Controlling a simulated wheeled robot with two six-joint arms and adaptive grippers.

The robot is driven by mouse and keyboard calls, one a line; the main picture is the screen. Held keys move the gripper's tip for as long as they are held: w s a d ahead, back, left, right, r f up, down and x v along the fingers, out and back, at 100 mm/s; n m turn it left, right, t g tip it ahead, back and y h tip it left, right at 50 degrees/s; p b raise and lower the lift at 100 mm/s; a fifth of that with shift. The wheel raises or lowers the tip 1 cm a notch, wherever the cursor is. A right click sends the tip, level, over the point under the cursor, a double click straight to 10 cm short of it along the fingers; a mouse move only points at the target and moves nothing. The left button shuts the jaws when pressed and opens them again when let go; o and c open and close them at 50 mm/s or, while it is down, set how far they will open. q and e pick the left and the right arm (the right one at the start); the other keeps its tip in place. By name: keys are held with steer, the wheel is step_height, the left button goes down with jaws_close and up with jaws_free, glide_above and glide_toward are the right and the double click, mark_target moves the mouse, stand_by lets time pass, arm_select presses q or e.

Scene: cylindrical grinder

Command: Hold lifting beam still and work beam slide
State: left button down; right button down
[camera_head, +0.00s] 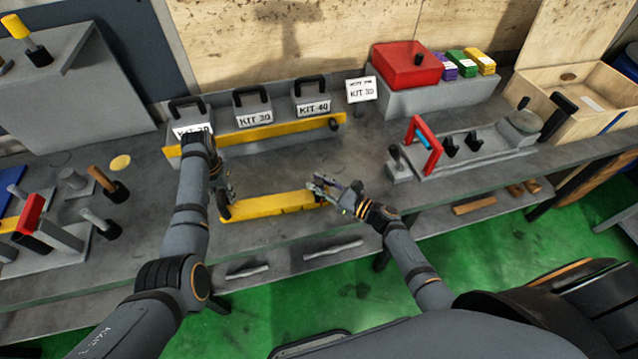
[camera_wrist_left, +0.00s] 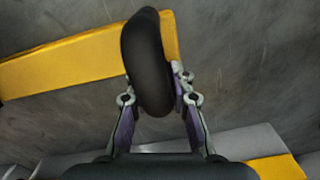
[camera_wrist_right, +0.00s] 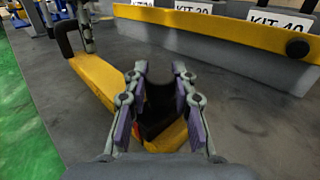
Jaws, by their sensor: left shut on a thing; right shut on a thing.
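A yellow beam (camera_head: 270,204) lies across the bench top in front of me, with a black grip (camera_wrist_left: 146,60) at its left end. My left gripper (camera_head: 226,190) is shut on this black grip, its fingers on either side of it in the left wrist view. My right gripper (camera_head: 322,190) is at the beam's right end, shut on a black part (camera_wrist_right: 158,104) there. In the right wrist view the beam (camera_wrist_right: 98,78) runs away from this part toward my left gripper. The fingers partly hide the black part, so I cannot tell its full shape.
Behind stands a rack with a yellow front rail (camera_head: 285,129) and grey handled weights marked KIT, including KIT 30 (camera_head: 254,107). A fixture with a red frame (camera_head: 427,146) is at right. Tools and blocks stand at left. The bench between beam and rack is clear.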

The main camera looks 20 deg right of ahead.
arm_select(q)
steer(key=shift+d, duration=0.1)
arm_select(e)
steer(key=a, duration=1.2)
steer(key=shift+w+a, duration=0.25)
steer(key=shift+w, duration=0.15)
steer(key=c, duration=1.1)
jaws_free()
steer(key=shift+o, duration=0.2)
steer(key=shift+d, duration=0.1)
steer(key=v, duration=1.2)
